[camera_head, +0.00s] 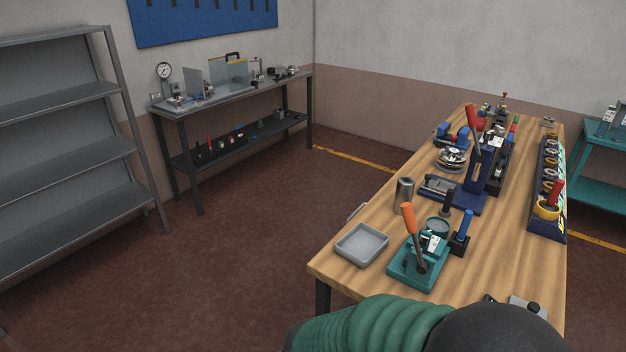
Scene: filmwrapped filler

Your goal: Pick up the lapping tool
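I cannot tell for sure which item is the lapping tool. On the wooden workbench (500,262) at the right stands a teal hand press (415,270) with an orange-handled lever (408,219). A small tool with a blue handle (463,229) stands upright right beside it. A grey metal cylinder (404,195) and a shallow grey tray (362,246) are nearby. A green ribbed arm part of mine (375,322) with a dark rounded end covers the bench's near edge. Neither gripper shows.
A blue press (483,165) with a red handle stands mid-bench; a rack of rings (547,195) lines the right edge. A metal shelf (65,150) and a second bench (235,98) stand left. The brown floor (260,235) between is clear.

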